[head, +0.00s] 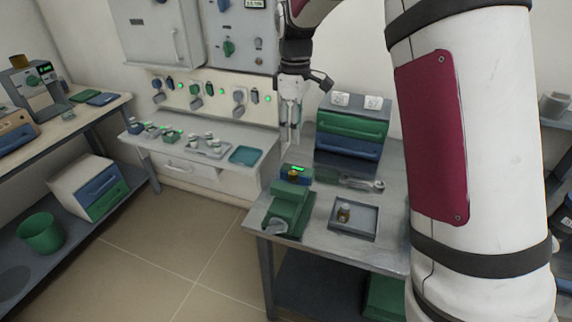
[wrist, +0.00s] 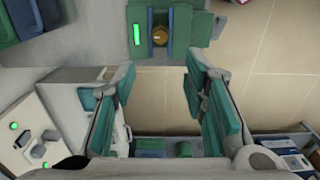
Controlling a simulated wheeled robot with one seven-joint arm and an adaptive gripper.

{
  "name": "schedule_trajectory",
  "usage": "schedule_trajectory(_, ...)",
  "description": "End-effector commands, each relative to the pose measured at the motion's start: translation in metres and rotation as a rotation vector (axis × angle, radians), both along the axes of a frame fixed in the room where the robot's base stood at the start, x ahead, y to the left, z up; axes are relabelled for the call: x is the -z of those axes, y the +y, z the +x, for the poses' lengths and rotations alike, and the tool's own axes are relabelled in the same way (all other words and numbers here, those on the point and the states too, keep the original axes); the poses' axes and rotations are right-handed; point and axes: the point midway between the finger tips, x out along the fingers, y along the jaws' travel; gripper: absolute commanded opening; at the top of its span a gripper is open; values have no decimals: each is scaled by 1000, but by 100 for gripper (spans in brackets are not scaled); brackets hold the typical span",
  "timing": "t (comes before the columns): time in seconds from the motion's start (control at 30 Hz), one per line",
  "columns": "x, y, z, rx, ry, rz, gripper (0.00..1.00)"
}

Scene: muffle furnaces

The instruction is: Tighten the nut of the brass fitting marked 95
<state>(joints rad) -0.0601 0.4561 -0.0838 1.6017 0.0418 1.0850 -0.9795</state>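A small brass fitting (head: 293,175) sits at the far end of a green vise (head: 289,205) on the right-hand bench, beside a lit green display. In the wrist view the brass fitting (wrist: 160,36) is between the green vise jaws. A second brass-coloured fitting (head: 343,213) stands in a grey tray (head: 367,233). No number is readable on either fitting. A metal wrench (head: 361,183) lies behind the tray. My gripper (head: 290,143) points down above the vise, apart from it. In the wrist view my gripper (wrist: 162,75) is open, with nothing between its teal-padded fingers.
A drawer cabinet (head: 351,128) with green and blue drawers and two white tags stands at the back of the bench (head: 323,232). A wall shelf (head: 245,140) with small parts and a teal tray (head: 246,155) is to the left. The floor between the benches is clear.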

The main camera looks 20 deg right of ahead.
Motion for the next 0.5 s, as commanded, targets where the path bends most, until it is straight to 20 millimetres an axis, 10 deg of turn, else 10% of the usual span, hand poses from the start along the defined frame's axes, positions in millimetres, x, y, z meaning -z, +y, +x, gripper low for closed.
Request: schedule_trajectory(0.5,87,0,-2,2,6,-1,40)
